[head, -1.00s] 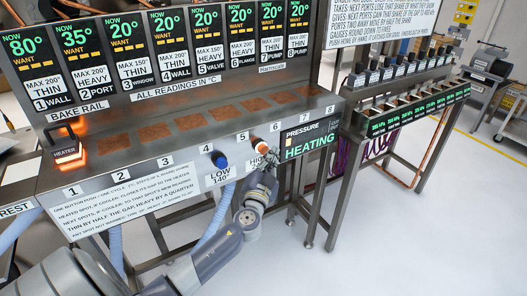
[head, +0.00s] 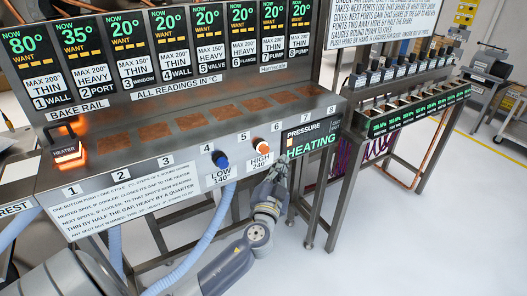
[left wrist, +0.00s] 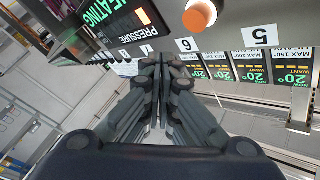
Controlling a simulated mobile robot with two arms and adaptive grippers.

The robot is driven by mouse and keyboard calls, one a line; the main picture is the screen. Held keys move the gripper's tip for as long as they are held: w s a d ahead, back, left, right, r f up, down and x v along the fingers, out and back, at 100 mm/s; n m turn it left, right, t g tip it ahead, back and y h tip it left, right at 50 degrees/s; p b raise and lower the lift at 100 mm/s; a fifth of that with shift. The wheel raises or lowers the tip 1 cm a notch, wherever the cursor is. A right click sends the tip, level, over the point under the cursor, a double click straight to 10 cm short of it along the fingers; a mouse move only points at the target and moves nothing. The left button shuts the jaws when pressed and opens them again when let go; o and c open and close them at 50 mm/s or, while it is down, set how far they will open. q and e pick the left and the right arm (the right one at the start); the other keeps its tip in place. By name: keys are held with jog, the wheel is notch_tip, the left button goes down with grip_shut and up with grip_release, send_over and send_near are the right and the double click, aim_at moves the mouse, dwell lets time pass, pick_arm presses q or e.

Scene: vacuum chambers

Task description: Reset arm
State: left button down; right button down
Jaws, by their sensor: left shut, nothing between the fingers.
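My left gripper (head: 279,170) is at the front of the bake rail (head: 110,195), just right of and below the orange HIGH 240° button (head: 261,144). In the left wrist view its fingers (left wrist: 163,62) are closed together with nothing between them. The orange button (left wrist: 200,15) is beside the fingertips there, apart from them. The blue LOW 140° button (head: 220,160) is to the left. The heater (head: 68,150) glows orange at the rail's left end, by spot 1. My right gripper is not seen.
A panel of readings (head: 160,45) stands behind the rail, with NOW 80° at wall and 35° at port. The lit display (head: 312,146) reads HEATING. A second bench with gauges (head: 420,110) stands at right. Open floor (head: 400,235) lies at front right.

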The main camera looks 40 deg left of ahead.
pick_arm(q)
jog(key=shift+f, duration=0.35)
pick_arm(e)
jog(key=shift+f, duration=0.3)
pick_arm(q)
jog(key=s+d+f+g+h+p, duration=0.1)
jog(key=s+f+g, duration=0.25)
jog(key=f, duration=0.85)
jog(key=s+d+f+m+g+h+p, duration=0.15)
jog(key=s+f, duration=0.35)
jog(key=f, duration=0.6)
jog(key=s+d+f+g+h+p, duration=0.15)
jog(key=s+f+g, duration=0.25)
jog(key=f, duration=0.8)
jog(key=s+d+f+g+h, duration=0.1)
jog(key=s+d+f+g, duration=0.1)
jog(key=s+f, duration=0.65)
jog(key=s+d+f+g+h, duration=0.1)
jog(key=s+d+f+g, duration=0.2)
jog(key=s+f, duration=0.55)
jog(key=s+d+f+n+g, duration=0.1)
jog(key=s+d, duration=0.1)
jog(key=s, duration=0.9)
jog(key=s+d+f+n+g+h+p, duration=0.1)
jog(key=s+f+g, duration=0.1)
jog(key=s, duration=0.8)
jog(key=shift+s+d, duration=0.4)
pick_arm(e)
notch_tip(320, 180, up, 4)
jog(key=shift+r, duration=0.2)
